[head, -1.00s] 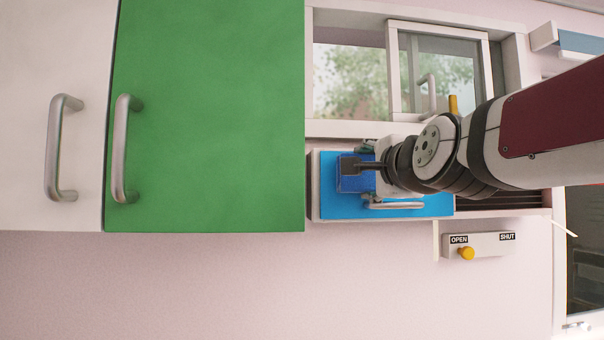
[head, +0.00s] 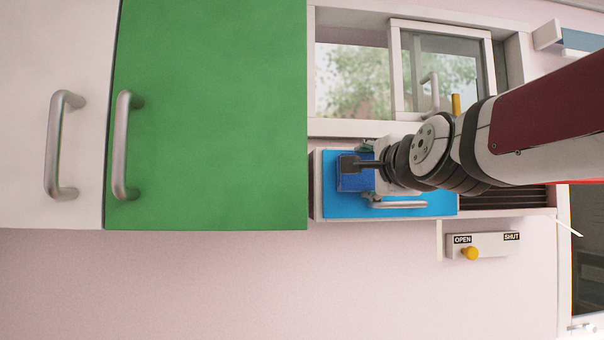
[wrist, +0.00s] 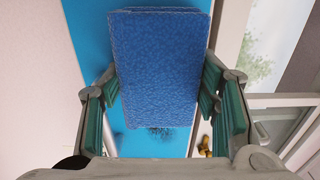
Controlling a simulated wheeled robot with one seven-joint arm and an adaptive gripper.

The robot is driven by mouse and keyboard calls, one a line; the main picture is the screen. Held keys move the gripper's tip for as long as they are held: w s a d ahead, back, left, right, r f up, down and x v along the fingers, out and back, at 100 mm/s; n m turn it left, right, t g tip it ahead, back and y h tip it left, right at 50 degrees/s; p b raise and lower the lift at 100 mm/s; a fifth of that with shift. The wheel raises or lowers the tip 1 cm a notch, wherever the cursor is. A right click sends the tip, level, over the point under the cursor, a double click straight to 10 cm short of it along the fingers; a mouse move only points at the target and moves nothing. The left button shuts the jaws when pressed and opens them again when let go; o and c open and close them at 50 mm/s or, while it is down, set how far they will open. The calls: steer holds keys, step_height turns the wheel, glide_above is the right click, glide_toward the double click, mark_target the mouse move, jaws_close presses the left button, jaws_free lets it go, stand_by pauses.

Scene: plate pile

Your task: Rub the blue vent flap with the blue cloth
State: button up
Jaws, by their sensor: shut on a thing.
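The blue vent flap (head: 410,212) is a bright blue panel on the wall below the window, with a metal handle (head: 400,205) along its lower part. My gripper (head: 364,164) is in front of the flap's left part, shut on the dark blue cloth (head: 347,180). In the wrist view the cloth (wrist: 160,60) is a thick textured block between the green-padded fingers, in front of the flap (wrist: 88,25). A dark smudge (wrist: 160,131) shows on the flap just past the cloth's edge. The cloth hides the flap behind it; I cannot tell whether they touch.
A green cabinet door (head: 210,110) and a white door (head: 50,50) stand left of the flap. A sliding window (head: 440,70) is above. A slider plate (head: 490,243) marked OPEN and SHUT, with a yellow knob (head: 471,253), is at lower right. The wall below is clear.

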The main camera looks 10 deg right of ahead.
steer(key=shift+w, duration=0.2)
steer(key=shift+d, duration=0.1)
steer(key=shift+d+f+b, duration=0.1)
steer(key=shift+d+b, duration=0.4)
steer(key=shift+b, duration=0.35)
steer(key=shift+d+b, duration=1.2)
steer(key=shift+d, duration=0.1)
steer(key=shift+w+d+b, duration=0.1)
steer(key=shift+d+b, duration=1)
steer(key=shift+d, duration=0.1)
steer(key=d+b, duration=0.4)
steer(key=d, duration=0.3)
steer(key=shift+d+b, duration=0.3)
steer(key=shift+b, duration=0.05)
steer(key=shift+a+p, duration=1.25)
steer(key=shift+a, duration=2.05)
steer(key=shift+a+p, duration=2.2)
steer(key=shift+a, duration=1.45)
steer(key=shift+s, duration=0.2)
